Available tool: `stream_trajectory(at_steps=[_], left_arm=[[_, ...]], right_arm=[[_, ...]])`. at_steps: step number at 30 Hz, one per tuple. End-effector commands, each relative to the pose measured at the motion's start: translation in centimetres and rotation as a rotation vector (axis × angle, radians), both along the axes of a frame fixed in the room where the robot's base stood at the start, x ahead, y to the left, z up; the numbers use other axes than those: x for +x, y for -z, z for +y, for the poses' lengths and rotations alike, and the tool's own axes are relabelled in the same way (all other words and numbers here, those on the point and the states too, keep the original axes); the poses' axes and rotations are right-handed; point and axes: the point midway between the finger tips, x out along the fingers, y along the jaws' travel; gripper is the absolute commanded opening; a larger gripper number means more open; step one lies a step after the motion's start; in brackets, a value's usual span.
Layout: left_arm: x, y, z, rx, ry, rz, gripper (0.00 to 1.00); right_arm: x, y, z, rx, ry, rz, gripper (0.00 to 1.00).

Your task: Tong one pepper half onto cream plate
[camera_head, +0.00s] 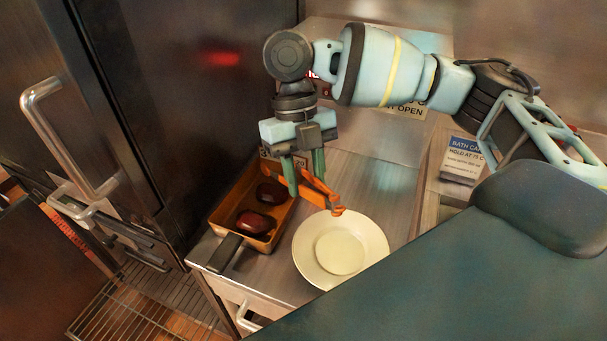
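My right gripper (305,172) comes in from the upper right and points down, with its green fingers around orange tongs (321,190). The tongs reach down and right, and their tip is over or at the far rim of the cream plate (308,262); I cannot tell whether they touch. I see no pepper half between the tong tips. Two dark red, glossy pieces, seemingly pepper halves, lie in an orange-brown pan, one farther back (271,192) and one nearer (254,222). The plate looks empty. My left gripper is not in view.
The pan (216,217) has a dark handle (225,252) toward the front and sits left of the plate on a metal counter (380,185). A blue-and-white sign box (462,160) stands at the right. A dark steel door with a handle (62,135) is at left.

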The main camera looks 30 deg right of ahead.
Motion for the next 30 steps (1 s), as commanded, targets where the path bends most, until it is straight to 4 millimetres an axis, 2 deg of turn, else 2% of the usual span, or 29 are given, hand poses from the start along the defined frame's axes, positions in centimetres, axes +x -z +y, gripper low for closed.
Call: stream_trajectory(at_steps=[9, 15, 21, 30], left_arm=[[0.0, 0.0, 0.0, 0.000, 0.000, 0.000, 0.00], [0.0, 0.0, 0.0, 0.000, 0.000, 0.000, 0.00], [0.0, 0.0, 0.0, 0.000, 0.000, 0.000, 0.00], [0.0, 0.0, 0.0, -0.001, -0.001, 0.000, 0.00]], right_arm=[[-0.6, -1.1, -0.1, -0.007, -0.428, 0.031, 0.32], [-0.9, -1.6, -0.3, -0.011, -0.626, 0.047, 0.32], [-0.9, -1.8, -0.4, -0.015, -0.710, 0.053, 0.32], [-1.0, -1.8, -0.4, -0.014, -0.718, 0.053, 0.32]])
